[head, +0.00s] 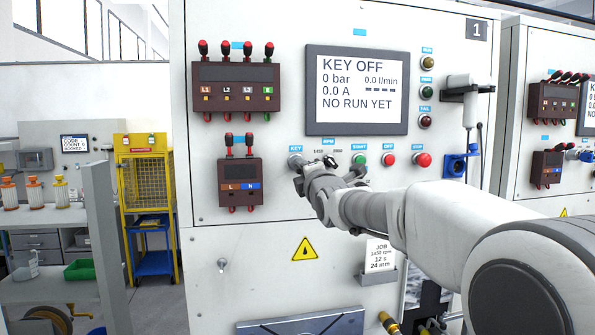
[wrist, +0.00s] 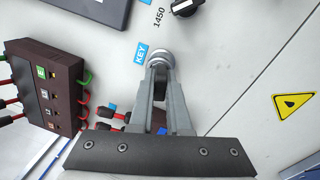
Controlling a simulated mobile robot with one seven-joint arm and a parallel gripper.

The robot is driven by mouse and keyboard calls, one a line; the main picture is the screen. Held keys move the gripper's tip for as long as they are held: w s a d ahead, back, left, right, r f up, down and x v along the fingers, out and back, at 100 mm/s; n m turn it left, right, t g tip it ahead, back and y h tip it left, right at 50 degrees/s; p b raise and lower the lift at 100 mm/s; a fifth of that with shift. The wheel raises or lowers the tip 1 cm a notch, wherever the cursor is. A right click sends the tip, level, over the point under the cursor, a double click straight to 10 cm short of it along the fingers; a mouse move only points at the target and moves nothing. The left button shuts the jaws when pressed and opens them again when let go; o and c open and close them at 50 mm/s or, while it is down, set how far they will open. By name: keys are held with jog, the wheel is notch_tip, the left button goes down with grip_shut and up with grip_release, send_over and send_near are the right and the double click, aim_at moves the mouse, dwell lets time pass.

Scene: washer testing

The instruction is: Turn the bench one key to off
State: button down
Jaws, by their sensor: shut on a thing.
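The key switch (head: 295,161) of bench one is on the panel under a blue KEY label, left of the RPM knob. In the wrist view the round metal key switch (wrist: 160,57) sits at the fingertips, beside its KEY label. My gripper (wrist: 160,68) is shut on the key, with its fingers nearly together. The fingers hide most of the key itself, so its angle is hard to tell. In the head view my gripper (head: 300,170) reaches the switch from the right. The bench screen (head: 357,90) reads KEY OFF, 0 bar, 0.0 A and NO RUN YET.
The black RPM knob (head: 330,160), green button (head: 360,159) and red buttons (head: 389,159) are to the right. The terminal block with L and N (head: 240,183) is close on the left, with red plugs. A job card (head: 380,255) hangs below my arm.

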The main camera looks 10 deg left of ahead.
jog(key=shift+n, duration=0.3)
jog(key=shift+f+n+y+b, duration=0.1)
jog(key=shift+n+y+b, duration=0.2)
jog(key=shift+n+b, duration=0.6)
jog(key=shift+d+n+g, duration=0.1)
jog(key=shift+n+g, duration=0.2)
jog(key=shift+n, duration=0.8)
jog(key=n, duration=0.3)
jog(key=shift+r, duration=0.2)
jog(key=shift+n, duration=0.4)
